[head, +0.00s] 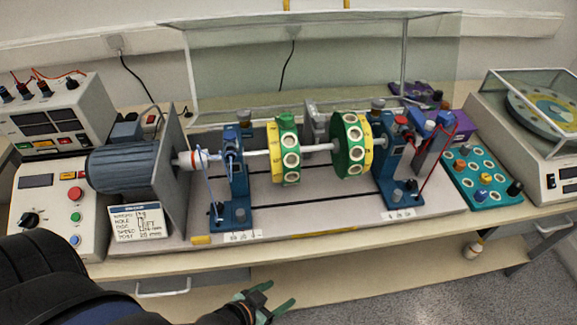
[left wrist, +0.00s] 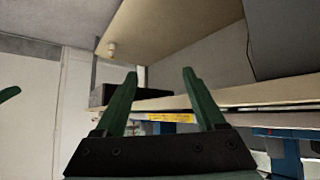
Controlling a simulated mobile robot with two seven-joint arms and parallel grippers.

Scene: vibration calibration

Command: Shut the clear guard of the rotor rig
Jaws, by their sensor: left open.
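The clear guard (head: 235,62) of the rotor rig stands raised behind the rig in the head view, a see-through panel with a pale frame. Below it the rig's base (head: 300,205) carries a grey motor, a shaft and two green-and-yellow rotor discs (head: 284,150), uncovered. My left gripper (head: 280,293) is open and empty, low in front of the bench edge and well apart from the guard. Its two green fingers also show in the left wrist view (left wrist: 160,76), with nothing between them. A green tip at that view's left edge looks like my right gripper's finger (left wrist: 8,94); the rest is out of view.
A control box (head: 62,208) and a power supply (head: 62,118) stand at the left. Drawer handles jut from the bench front.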

